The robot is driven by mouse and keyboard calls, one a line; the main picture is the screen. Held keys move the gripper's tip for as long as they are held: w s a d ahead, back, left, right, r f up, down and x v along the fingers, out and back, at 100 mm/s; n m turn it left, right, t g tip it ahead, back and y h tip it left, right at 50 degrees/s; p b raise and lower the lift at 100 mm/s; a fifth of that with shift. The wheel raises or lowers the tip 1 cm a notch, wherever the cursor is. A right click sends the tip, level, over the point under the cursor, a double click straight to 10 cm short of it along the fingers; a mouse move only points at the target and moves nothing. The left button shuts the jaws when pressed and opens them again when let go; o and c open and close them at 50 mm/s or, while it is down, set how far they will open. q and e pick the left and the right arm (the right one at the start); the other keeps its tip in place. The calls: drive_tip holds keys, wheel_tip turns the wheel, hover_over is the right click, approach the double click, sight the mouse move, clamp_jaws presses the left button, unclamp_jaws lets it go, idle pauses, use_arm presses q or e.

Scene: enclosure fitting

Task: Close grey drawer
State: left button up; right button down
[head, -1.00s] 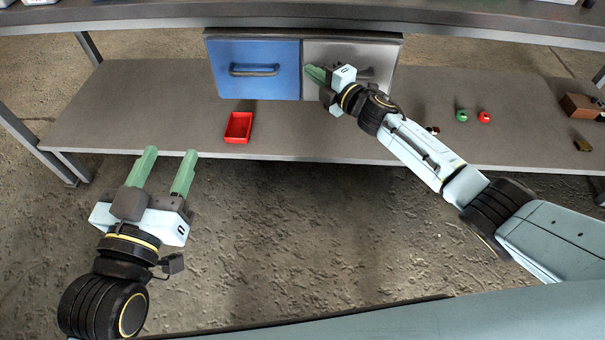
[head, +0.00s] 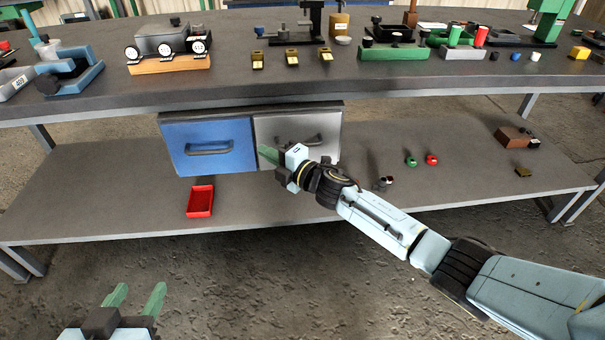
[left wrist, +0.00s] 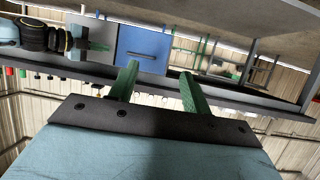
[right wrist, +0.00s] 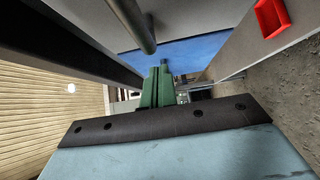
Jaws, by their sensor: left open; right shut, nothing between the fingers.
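The grey drawer (head: 318,128) is under the bench top, just right of the blue drawer (head: 208,146). Its front looks about level with the blue one; a small gap cannot be ruled out. My right gripper (head: 268,155) is shut and empty in front of the grey drawer's lower left part; contact cannot be told. The right wrist view shows its closed fingers (right wrist: 156,86) near the grey drawer's bar handle (right wrist: 133,22), with the blue front beyond. The grey drawer also shows in the left wrist view (left wrist: 98,28). My left gripper (head: 136,288) is open and empty, low before the bench.
A red tray (head: 200,202) lies on the lower shelf (head: 100,205) below the blue drawer. A green and a red item (head: 432,160) and a brown box (head: 512,136) lie on the shelf at right. The bench top (head: 230,88) overhangs the drawers and holds several fixtures.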

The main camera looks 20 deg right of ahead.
use_arm(q)
drive_tip(key=s+a+f+g+y+p, duration=0.2)
drive_tip(key=s+a+f+g, duration=0.3)
drive_tip(key=s+f+g, duration=0.3)
drive_tip(key=s+g+p, duration=0.1)
drive_tip(key=s, duration=0.3)
drive_tip(key=shift+s+a+f+n+g+y, duration=0.2)
drive_tip(key=shift+f+n+g+y, duration=0.1)
drive_tip(key=shift+f+y, duration=0.1)
use_arm(e)
drive_tip(key=v, duration=1)
drive_tip(key=shift+s, duration=0.45)
